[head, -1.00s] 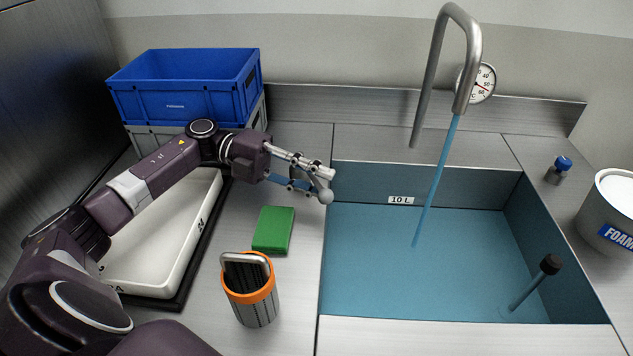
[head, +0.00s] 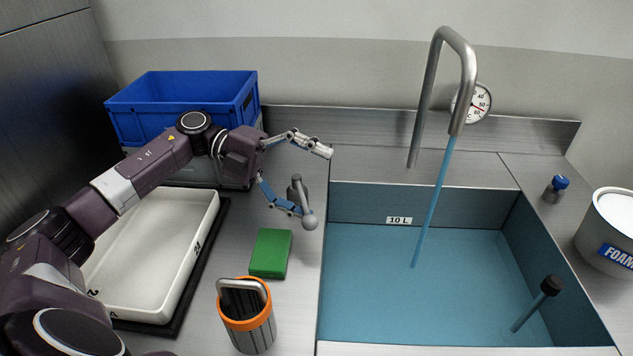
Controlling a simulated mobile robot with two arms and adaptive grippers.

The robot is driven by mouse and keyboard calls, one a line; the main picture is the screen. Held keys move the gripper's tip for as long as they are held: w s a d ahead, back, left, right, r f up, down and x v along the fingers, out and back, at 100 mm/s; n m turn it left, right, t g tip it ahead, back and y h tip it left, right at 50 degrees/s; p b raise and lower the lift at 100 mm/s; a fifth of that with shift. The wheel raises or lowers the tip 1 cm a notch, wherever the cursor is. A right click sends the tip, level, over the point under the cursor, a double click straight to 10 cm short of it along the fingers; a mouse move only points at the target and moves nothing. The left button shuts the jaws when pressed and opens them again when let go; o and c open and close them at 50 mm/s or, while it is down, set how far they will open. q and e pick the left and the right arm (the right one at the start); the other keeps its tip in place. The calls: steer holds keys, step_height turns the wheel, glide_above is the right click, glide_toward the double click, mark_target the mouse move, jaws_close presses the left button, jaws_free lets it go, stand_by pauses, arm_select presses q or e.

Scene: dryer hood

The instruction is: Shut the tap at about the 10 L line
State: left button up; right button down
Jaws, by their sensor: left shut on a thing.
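The sink basin (head: 352,320) holds blue water, with its surface a little below the white 10 L label (head: 399,220) on the back wall. The grey tap spout (head: 468,85) arches over it, and a blue stream (head: 437,200) runs into the water. A grey lever with a ball end (head: 310,222) stands on the counter left of the basin. My left gripper (head: 315,182) has its fingers spread wide beside the lever. The lower finger overlaps the lever; whether it touches cannot be told. The upper finger is clear of it. My right gripper is out of view.
A green block (head: 270,265) and an orange-rimmed basket (head: 253,336) sit on the counter in front of the lever. A white tray (head: 150,295) and blue crate (head: 190,115) are at left. A black-topped stick (head: 535,306) leans in the basin. A foam tub (head: 612,215) stands at right.

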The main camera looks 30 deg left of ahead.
mark_target(303, 199)
arm_select(q)
steer(key=shift+w+a+r, duration=0.15)
steer(key=shift+a+r, duration=0.55)
steer(key=shift+r, duration=0.2)
steer(key=shift+c, duration=1.2)
steer(key=shift+a+r, duration=0.2)
steer(key=shift+a, duration=1.05)
steer(key=shift+s+a, duration=0.25)
steer(key=shift+a, duration=0.35)
steer(key=c, duration=1)
steer(key=shift+a+b, duration=0.3)
steer(key=shift+a, duration=1.3)
